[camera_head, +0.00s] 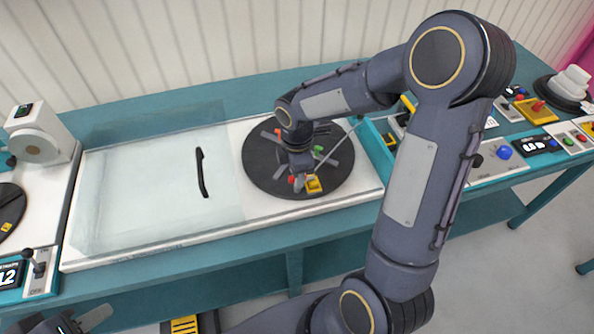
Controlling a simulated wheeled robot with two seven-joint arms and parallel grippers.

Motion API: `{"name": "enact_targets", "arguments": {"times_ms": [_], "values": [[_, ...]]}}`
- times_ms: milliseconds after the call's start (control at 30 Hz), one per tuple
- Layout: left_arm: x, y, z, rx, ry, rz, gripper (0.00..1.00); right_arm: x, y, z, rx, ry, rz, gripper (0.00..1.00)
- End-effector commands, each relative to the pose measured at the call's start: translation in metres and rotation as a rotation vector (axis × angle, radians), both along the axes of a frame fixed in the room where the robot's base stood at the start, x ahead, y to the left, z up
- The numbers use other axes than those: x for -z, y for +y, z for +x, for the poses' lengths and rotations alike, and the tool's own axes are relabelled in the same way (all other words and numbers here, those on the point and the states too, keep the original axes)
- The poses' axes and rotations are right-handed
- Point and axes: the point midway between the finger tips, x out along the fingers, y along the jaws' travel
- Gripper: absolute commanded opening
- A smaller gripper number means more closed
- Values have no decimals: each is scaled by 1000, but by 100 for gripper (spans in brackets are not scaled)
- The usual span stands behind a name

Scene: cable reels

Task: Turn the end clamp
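A black round reel disc (255,165) lies on the right part of a white bench top. Small coloured parts sit on it: a yellow block (314,185), a green knob (318,150) and a red knob among grey bars. I cannot tell for certain which of these is the end clamp. My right gripper (299,184) points down over the disc, close beside the yellow block. Its fingers are small and partly hidden, so I cannot see whether they hold anything. Part of what looks like my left gripper (88,320) shows at the bottom left edge, away from the disc.
A clear sliding cover (150,190) with a black handle (202,172) lies left of the disc. A white machine (42,140) stands at far left. Control panels with buttons (504,152) and another reel (565,88) are at right. My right arm hides much of the middle.

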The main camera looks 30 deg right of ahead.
Motion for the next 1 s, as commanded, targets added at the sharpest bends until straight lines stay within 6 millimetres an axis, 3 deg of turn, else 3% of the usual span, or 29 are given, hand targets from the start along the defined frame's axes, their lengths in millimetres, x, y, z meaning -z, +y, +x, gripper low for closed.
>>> {"name": "enact_targets", "arguments": {"times_ms": [267, 500, 700, 1000], "values": [[0, 0, 0, 0, 0, 0, 36, -9, 0, 0, 2, -2, 0, 34], [1, 0, 0, 0, 0, 0, 36, -50, 0, 1, 2, -5, 1, 34], [1, 0, 0, 0, 0, 0, 36, -74, 0, 0, 1, -1, 1, 34], [1, 0, 0, 0, 0, 0, 36, -78, 0, 0, 0, 1, 0, 34]]}}
